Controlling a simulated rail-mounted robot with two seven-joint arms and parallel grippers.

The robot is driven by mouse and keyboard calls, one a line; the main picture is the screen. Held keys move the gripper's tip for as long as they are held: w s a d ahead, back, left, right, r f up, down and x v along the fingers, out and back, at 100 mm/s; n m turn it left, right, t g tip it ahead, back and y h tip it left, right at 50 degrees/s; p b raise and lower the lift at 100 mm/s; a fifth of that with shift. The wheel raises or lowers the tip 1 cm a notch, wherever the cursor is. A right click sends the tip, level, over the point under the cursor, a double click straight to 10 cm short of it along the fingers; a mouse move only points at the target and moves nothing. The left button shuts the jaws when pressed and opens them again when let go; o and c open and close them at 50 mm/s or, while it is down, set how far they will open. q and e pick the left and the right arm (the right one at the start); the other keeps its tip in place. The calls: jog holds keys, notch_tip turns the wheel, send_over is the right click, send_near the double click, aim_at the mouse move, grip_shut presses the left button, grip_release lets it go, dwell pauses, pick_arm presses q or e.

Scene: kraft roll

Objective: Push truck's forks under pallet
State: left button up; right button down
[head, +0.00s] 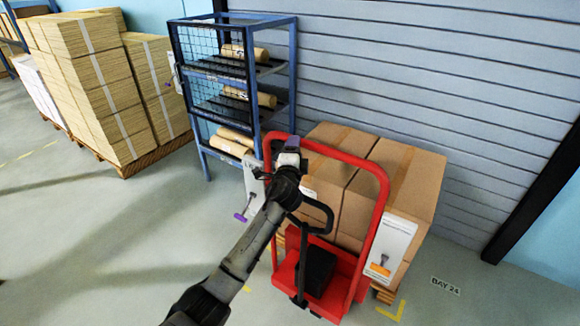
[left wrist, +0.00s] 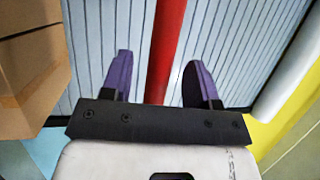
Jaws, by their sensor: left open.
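The red truck (head: 338,299) stands close in front of the pallet (head: 386,294). Its tall red hoop handle (head: 382,190) rises before the cartons (head: 400,175) stacked on that pallet. The truck's forks are hidden, so I cannot tell how far they reach under the pallet. My left gripper (head: 291,145) is at the upper left of the hoop. In the left wrist view my left gripper (left wrist: 158,72) is open, with a purple finger on each side of a red bar (left wrist: 166,45); a gap shows on both sides. My right gripper is not in view.
A blue rack (head: 258,100) with paper rolls stands left of the truck. Stacked sheets (head: 85,85) sit on another pallet at the far left. A grey slatted shutter (head: 430,70) is close behind the cartons. The floor (head: 90,240) at left is clear.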

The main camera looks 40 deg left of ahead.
pick_arm(q)
jog(key=p+v, duration=0.1)
jog(key=v, duration=0.8)
dwell(0.3)
